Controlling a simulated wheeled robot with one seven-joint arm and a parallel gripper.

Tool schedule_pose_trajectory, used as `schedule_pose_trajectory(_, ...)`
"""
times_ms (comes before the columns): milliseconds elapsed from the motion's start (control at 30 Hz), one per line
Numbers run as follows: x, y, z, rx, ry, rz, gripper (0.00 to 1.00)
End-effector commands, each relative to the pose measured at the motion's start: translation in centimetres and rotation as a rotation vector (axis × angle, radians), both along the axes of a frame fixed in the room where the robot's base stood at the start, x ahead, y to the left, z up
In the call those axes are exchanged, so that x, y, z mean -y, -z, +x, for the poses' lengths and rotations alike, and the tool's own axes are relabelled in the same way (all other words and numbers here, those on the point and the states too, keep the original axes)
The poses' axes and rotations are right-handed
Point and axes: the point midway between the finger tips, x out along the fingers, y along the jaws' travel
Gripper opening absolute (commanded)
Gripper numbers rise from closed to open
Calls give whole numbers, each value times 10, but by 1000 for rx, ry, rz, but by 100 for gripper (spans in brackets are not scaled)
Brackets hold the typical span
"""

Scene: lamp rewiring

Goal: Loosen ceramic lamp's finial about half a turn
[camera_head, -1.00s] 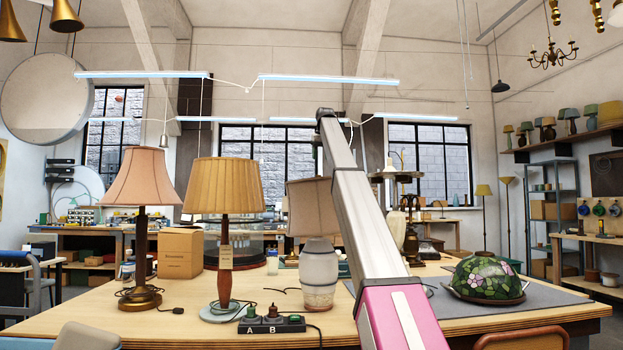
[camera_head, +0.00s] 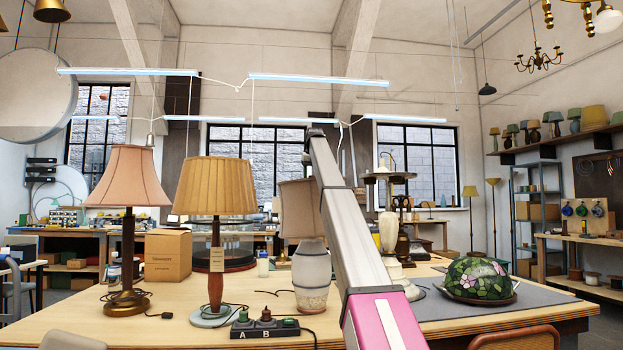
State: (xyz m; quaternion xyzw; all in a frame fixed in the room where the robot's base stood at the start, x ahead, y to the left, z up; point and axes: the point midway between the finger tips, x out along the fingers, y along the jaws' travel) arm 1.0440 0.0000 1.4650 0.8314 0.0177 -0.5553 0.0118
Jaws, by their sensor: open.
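The ceramic lamp has a pale, banded vase-shaped body (camera_head: 311,277) and stands upright on the workbench (camera_head: 180,325), right of the middle lamp. Its beige-brown shade (camera_head: 299,208) is partly covered on the right by my arm. I cannot make out the finial at the top of the shade. My arm rises from the lower right to a dark joint just above and right of the shade. My gripper is not visible; the arm's far end seems hidden behind that joint.
A pink-shaded lamp (camera_head: 128,178) and a pleated tan lamp (camera_head: 216,187) stand left. A switch box marked A and B (camera_head: 266,329) lies in front. A cardboard box (camera_head: 164,256) is behind. A floral glass shade (camera_head: 478,279) sits right on a grey mat (camera_head: 535,297).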

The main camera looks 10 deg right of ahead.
Motion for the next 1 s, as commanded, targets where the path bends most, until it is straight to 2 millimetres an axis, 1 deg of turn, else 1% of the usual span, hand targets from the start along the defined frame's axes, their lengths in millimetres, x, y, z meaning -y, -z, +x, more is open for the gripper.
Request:
schedule_pose_trajectory(33,0,6,2,-1,0,0,53)
schedule_pose_trajectory(133,0,12,5,-1,0,0,53)
schedule_pose_trajectory(400,0,14,6,0,0,0,53)
schedule_pose_trajectory(467,0,13,6,0,0,0,33)
schedule_pose_trajectory(500,0,13,6,0,0,0,20)
schedule_pose_trajectory(533,0,13,6,0,0,0,10)
schedule_pose_trajectory(567,0,13,6,0,0,0,3)
schedule_pose_trajectory(733,0,13,6,-1,-14,1,3)
schedule_pose_trajectory(1000,0,13,6,-1,-135,0,4)
